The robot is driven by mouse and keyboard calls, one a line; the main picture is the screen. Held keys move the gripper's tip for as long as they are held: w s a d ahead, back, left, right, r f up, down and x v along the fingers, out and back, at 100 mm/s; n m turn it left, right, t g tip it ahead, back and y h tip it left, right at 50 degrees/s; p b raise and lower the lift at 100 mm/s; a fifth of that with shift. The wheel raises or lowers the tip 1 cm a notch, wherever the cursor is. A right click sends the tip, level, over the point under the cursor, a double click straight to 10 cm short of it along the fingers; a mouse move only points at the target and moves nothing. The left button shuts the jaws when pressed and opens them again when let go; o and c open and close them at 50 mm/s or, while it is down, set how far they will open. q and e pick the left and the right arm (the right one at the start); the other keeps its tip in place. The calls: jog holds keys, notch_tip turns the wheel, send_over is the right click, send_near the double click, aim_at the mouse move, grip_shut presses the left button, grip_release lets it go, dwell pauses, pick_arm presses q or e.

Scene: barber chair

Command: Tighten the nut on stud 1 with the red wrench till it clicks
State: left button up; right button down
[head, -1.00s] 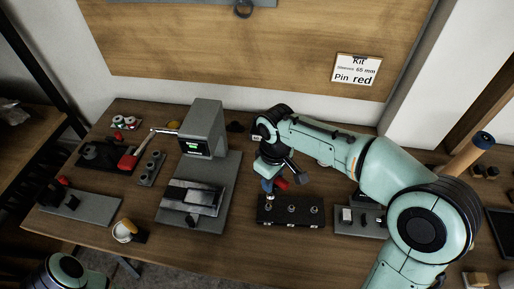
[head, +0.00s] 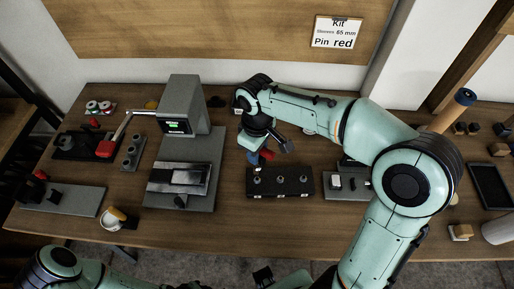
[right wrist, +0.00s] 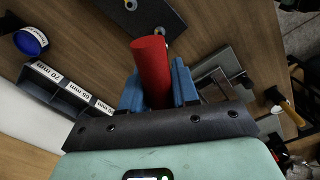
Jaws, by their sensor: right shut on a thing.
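A black block (head: 295,184) with three studs in a row stands on the bench in the head view. Its left stud (head: 257,180) is closest to my right gripper (head: 255,160). My right gripper is shut on the red wrench (head: 267,154), just behind and above that end of the block. In the right wrist view, the blue fingers (right wrist: 158,90) grip the red wrench (right wrist: 151,68), seen as a red cylinder. A stud (right wrist: 158,32) on the block shows just past its end. I cannot tell whether the wrench touches a nut.
A grey press-like machine (head: 186,110) with a lit green screen stands left of the block. A grey fixture (head: 345,182) sits close on the right. A labelled rack (right wrist: 70,90) shows in the right wrist view. Bare bench lies in front of the block.

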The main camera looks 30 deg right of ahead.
jog(key=shift+f+b, duration=1.15)
jog(key=shift+f, duration=1)
pick_arm(q)
jog(key=f, duration=0.1)
jog(key=s+f, duration=0.1)
jog(key=f, duration=0.1)
jog(key=shift+s, duration=0.2)
jog(key=shift+w+r, duration=0.1)
jog(key=shift+r, duration=0.1)
jog(key=shift+s+f, duration=0.2)
jog(key=shift+f, duration=0.3)
pick_arm(e)
jog(key=shift+f, duration=0.75)
jog(key=shift+w, duration=0.1)
jog(key=m, duration=0.4)
jog(key=shift+m, duration=0.3)
